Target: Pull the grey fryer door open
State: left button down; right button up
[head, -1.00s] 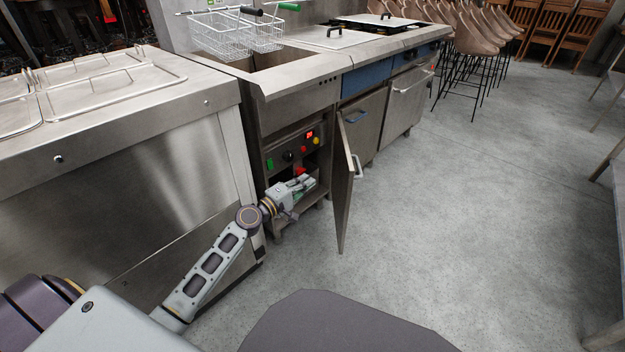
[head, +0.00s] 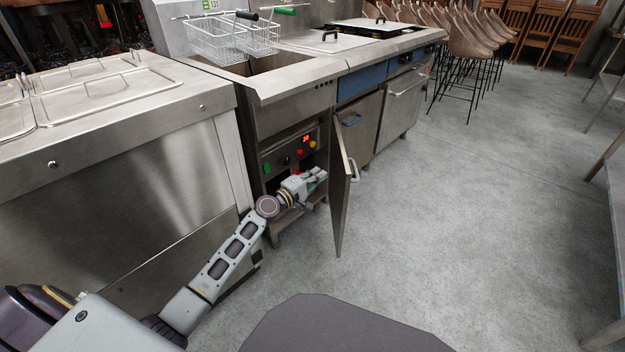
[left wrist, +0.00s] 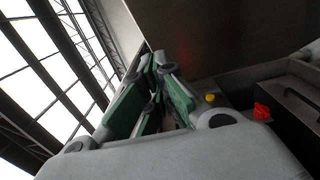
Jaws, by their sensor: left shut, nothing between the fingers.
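The grey fryer door (head: 341,190) stands swung out from the fryer (head: 290,110), seen nearly edge-on in the head view, with its handle (head: 354,170) on the right-hand face. My left gripper (head: 322,175) is shut and empty. It is in front of the open fryer compartment, close to the inner side of the door. I cannot tell whether it touches the door. In the left wrist view the green-padded fingers (left wrist: 155,100) are close together. My right gripper is not in view.
The fryer's control panel (head: 290,152) with lit display is behind my left gripper. A steel counter unit (head: 120,170) stands left of my arm. Wire baskets (head: 220,42) sit on top. Open grey floor (head: 450,200) lies right of the door.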

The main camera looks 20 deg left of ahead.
aim_at(343, 165)
pick_arm(q)
jog(key=w+d, duration=0.3)
jog(key=d, duration=0.1)
jog(key=shift+w+d, duration=0.2)
jog(key=shift+w, duration=0.15)
dwell(0.4)
jog(key=shift+d+p, duration=0.15)
jog(key=shift+p, duration=0.15)
